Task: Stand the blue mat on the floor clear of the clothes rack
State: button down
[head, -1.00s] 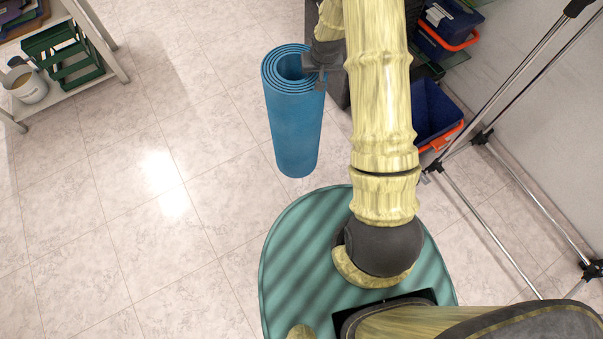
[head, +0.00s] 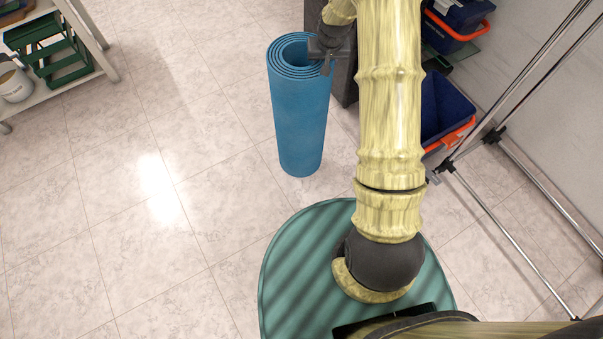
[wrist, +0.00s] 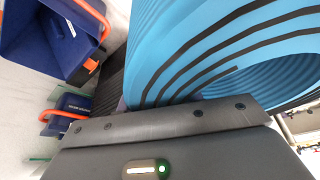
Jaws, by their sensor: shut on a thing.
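The blue mat (head: 300,125) is rolled up and upright in the head view, in front of my green base. My gripper (head: 327,60) is shut on the right side of its top rim. The rolled top layers of the mat (wrist: 225,45) fill much of the wrist view, close against my gripper (wrist: 165,120). I cannot tell whether the mat's lower end touches the floor. The clothes rack (head: 500,135) has thin metal poles and stands at the right, well apart from the mat.
Blue bins with orange handles (head: 445,110) stand behind my arm at the right, beside a dark grey block (head: 345,75). A white shelf (head: 85,55) with green crates and a pot is at the upper left. The tiled floor (head: 130,220) at the left is bare.

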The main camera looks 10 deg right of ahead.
jog(key=shift+a+r, duration=0.1)
jog(key=shift+r, duration=0.05)
notch_tip(320, 180, down, 6)
jog(key=b, duration=0.1)
dwell(0.5)
jog(key=shift+f+b, duration=0.45)
jog(key=shift+f, duration=1.6)
jog(key=c, duration=0.9)
grip_release()
jog(key=shift+p+v, duration=1.1)
jog(key=shift+v, duration=4.9)
